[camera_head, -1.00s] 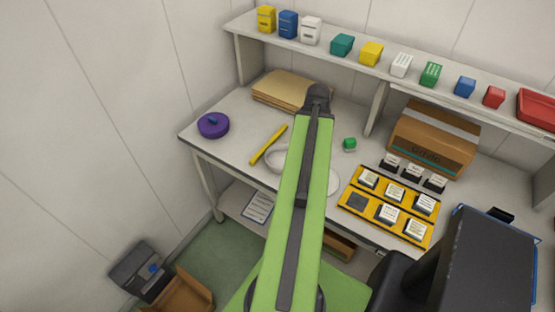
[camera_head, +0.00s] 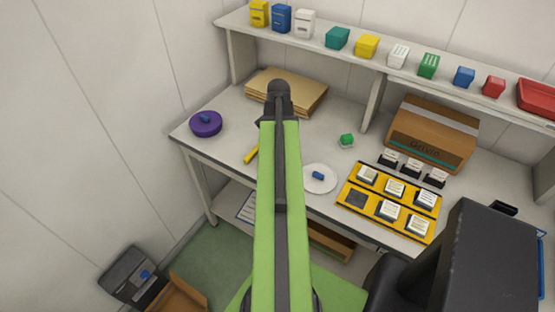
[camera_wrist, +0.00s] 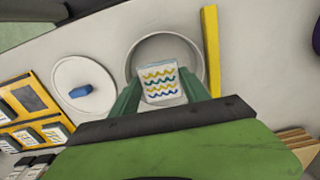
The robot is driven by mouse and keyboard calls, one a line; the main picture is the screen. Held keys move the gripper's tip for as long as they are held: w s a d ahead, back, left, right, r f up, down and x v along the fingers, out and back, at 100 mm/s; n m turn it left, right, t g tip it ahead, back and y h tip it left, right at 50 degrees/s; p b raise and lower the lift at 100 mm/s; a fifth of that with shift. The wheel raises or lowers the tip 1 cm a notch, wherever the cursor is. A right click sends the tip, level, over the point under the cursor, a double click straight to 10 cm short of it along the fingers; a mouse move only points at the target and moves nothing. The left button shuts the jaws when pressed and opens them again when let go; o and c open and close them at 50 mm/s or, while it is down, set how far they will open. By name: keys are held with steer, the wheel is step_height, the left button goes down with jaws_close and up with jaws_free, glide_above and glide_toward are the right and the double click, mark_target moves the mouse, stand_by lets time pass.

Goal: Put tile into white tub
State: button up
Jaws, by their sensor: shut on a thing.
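The tile (camera_wrist: 161,86) is white with wavy yellow, blue and green lines. My gripper (camera_wrist: 160,92) has its two green fingers shut on the tile's sides. The white tub (camera_wrist: 135,62) is round and open, and in the wrist view it lies behind the tile. The tile overlaps the tub's opening there; how high it is above the tub I cannot tell. In the head view my arm hides the tub and the tile.
A white round lid with a blue knob (camera_head: 318,188) lies beside the tub, and it also shows in the wrist view (camera_wrist: 68,72). A yellow stick (camera_wrist: 212,50) lies close on the tub's other side.

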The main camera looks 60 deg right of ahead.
steer(key=shift+w+a+f, duration=0.1)
steer(key=shift+w+f, duration=0.1)
steer(key=shift+w, duration=0.1)
step_height(320, 180, down, 4)
steer(key=b, duration=0.4)
steer(key=shift+f, duration=0.2)
steer(key=shift+r, duration=0.25)
steer(key=shift+f, duration=0.2)
steer(key=o, duration=1.5)
steer(key=shift+c, duration=0.2)
step_height(320, 180, up, 13)
steer(key=p, duration=1.2)
steer(key=shift+f, duration=0.3)
